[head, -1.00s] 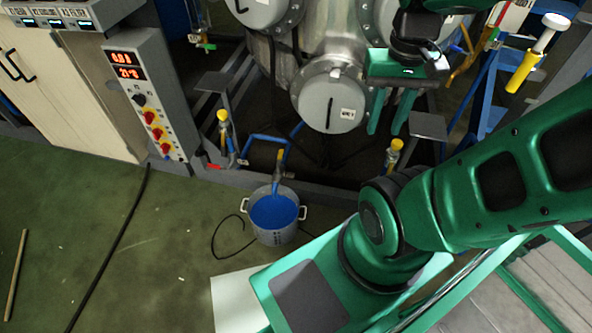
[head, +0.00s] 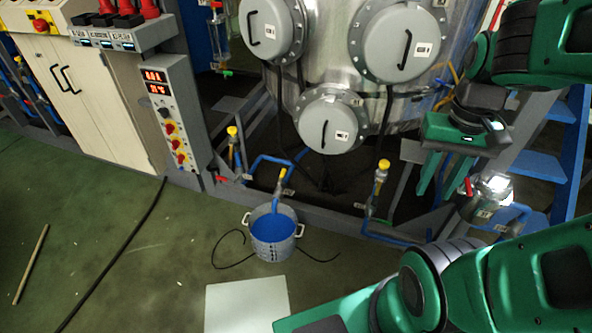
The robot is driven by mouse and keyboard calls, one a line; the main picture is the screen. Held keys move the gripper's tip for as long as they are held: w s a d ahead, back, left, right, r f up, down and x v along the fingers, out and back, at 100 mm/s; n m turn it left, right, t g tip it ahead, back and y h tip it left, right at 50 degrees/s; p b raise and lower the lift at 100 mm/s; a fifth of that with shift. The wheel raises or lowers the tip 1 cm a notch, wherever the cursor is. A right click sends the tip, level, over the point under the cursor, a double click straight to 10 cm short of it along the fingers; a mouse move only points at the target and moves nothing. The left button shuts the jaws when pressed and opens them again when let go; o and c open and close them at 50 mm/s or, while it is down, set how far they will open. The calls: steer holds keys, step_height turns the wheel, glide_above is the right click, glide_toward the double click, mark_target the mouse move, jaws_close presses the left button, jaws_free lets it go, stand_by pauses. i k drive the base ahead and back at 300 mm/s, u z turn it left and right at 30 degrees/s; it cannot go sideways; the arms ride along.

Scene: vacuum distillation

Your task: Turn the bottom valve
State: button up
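Several valves show low on the metal frame below the steel vessel, and I cannot tell for certain which is the bottom valve. One with a yellow part (head: 283,176) sits on the blue pipe directly above a bucket of blue liquid (head: 273,230). Yellow-topped fittings stand at its left (head: 232,140) and right (head: 382,172), with a red lever (head: 218,178) near the left one. My gripper (head: 434,190) is at the right, fingers pointing down, open and empty. It is apart from these valves. A red handle (head: 467,187) shows just right of the fingers.
The vessel with round grey hatches (head: 327,122) fills the back. A control box (head: 170,120) and pale cabinet (head: 90,95) stand left. A black cable (head: 115,250) lies on the green floor, which is mostly clear at left. Blue steps (head: 540,165) stand right.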

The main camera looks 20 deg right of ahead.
mark_target(283, 171)
steer(key=z, duration=0.1)
steer(key=i, duration=1)
steer(key=u, duration=0.05)
